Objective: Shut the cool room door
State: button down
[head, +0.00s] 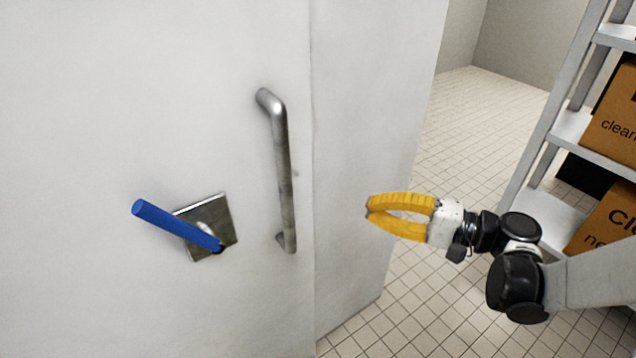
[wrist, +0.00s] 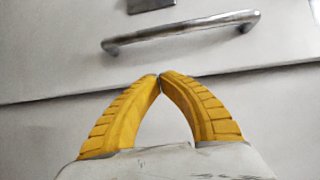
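The white cool room door (head: 80,90) fills the left of the head view. It carries an upright metal pull handle (head: 282,170) and a blue lever (head: 175,224) on a square metal plate. A thin seam runs down the door's right edge, beside a white panel; I cannot tell whether the door stands slightly ajar. My gripper (head: 369,211) is in front of that panel, right of the handle and apart from it. In the wrist view, the yellow fingertips (wrist: 160,76) meet with nothing between them, and the handle (wrist: 180,32) lies beyond them.
A metal shelf rack (head: 560,125) with brown cardboard boxes (head: 612,125) stands on the right, close to my arm. Clear tiled floor (head: 455,150) lies between the white panel and the rack.

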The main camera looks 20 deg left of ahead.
jog(key=s+a+b, duration=0.1)
jog(key=a+b, duration=0.2)
jog(key=a, duration=1)
jog(key=shift+s+a+r+y+b, duration=0.2)
jog(key=shift+y+b, duration=0.1)
jog(key=shift+y, duration=0.1)
